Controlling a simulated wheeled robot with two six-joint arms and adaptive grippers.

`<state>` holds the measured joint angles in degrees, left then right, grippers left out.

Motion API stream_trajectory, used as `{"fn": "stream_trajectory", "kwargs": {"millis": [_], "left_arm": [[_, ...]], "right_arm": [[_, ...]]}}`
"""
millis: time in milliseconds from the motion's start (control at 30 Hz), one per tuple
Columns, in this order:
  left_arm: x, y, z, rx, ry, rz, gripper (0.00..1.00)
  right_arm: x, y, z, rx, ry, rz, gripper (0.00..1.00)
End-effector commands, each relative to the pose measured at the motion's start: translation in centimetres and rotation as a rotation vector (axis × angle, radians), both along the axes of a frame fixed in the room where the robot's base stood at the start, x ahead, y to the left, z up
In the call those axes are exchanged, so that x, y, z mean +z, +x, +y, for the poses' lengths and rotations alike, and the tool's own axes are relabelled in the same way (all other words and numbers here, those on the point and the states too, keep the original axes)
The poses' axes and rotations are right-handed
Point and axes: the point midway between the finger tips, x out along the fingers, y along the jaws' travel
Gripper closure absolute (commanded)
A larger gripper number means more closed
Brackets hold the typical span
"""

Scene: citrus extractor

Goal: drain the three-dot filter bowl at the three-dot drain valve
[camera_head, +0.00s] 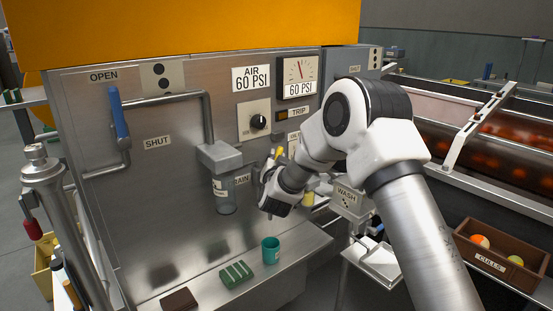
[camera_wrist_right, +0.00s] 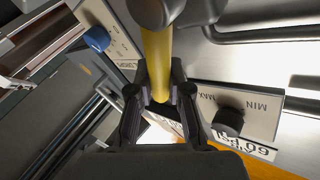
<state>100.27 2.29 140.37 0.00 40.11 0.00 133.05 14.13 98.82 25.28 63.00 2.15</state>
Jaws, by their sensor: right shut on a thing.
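My right gripper (camera_head: 268,175) is at the steel panel, partly hidden by its own wrist. In the right wrist view its fingers (camera_wrist_right: 160,92) are closed around a yellow bar-like handle (camera_wrist_right: 157,62). A bit of yellow (camera_head: 279,152) shows beside it in the head view. A clear filter bowl (camera_head: 223,195) hangs under a grey block left of my gripper, with a partly hidden DRAIN label (camera_head: 242,180) beside it. The plate above (camera_head: 162,76) shows two dots. I cannot make out a three-dot mark; my arm covers the panel on the right. My left gripper is out of view.
A blue lever (camera_head: 118,115) stands by the OPEN label. A black regulator knob (camera_head: 258,122) and a gauge (camera_head: 299,75) are above my gripper. A teal cup (camera_head: 270,250) and a green block (camera_head: 236,274) sit on the ledge. A CULLS crate (camera_head: 490,262) is at right.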

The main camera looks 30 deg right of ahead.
Motion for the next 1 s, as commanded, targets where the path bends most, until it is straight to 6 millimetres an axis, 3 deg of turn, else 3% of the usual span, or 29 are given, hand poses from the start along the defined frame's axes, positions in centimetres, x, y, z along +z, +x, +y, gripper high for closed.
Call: {"fn": "stream_trajectory", "kwargs": {"millis": [433,1000], "left_arm": [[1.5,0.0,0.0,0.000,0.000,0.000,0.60],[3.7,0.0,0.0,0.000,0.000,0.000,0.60]], "right_arm": [[-0.2,0.1,-0.9,-0.003,0.140,0.011,1.00],[-3.4,0.3,-3.2,-0.002,0.648,0.049,1.00]]}}
